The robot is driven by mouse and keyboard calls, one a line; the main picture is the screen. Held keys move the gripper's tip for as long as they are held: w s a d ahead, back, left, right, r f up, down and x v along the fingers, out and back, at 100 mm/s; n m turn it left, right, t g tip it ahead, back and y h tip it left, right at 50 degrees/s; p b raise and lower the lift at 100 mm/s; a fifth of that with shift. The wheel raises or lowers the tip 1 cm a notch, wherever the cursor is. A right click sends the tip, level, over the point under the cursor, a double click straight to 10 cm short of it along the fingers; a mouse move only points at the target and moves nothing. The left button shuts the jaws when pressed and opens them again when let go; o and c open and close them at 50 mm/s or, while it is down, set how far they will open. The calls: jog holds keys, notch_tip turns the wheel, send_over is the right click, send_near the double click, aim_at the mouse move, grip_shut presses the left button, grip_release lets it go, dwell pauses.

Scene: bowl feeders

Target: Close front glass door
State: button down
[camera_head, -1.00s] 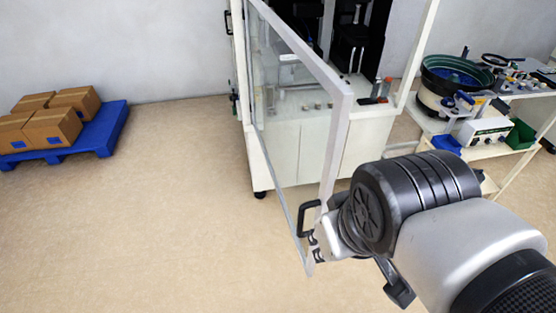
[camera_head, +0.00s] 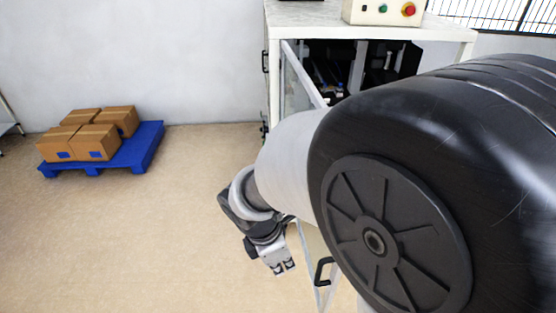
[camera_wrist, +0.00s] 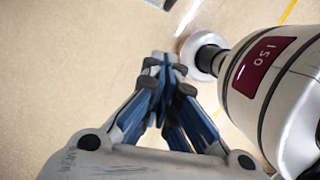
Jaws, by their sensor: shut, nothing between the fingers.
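The glass door (camera_head: 304,72) of the white machine stands open, swung out towards me. My arm hides most of its pane. Its lower part with the black handle (camera_head: 322,270) shows below my arm. My gripper (camera_head: 284,268) is to the left of the handle, low in the head view, and appears apart from it. In the wrist view my gripper (camera_wrist: 165,58) has its fingertips together with nothing between them, over bare floor. Neither door nor handle can be made out clearly in the wrist view.
The white machine cabinet (camera_head: 290,17) stands at the back, with a control box (camera_head: 384,12) on top. A blue pallet (camera_head: 140,152) with cardboard boxes (camera_head: 95,142) lies at the left. The floor between pallet and gripper is clear. My arm hides the right side.

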jog(key=w+d+f+b, duration=0.1)
jog(key=d+f+b, duration=0.1)
jog(key=d+f, duration=0.3)
jog(key=shift+w+x, duration=0.3)
jog(key=shift+x, duration=1.35)
jog(key=shift+d, duration=0.1)
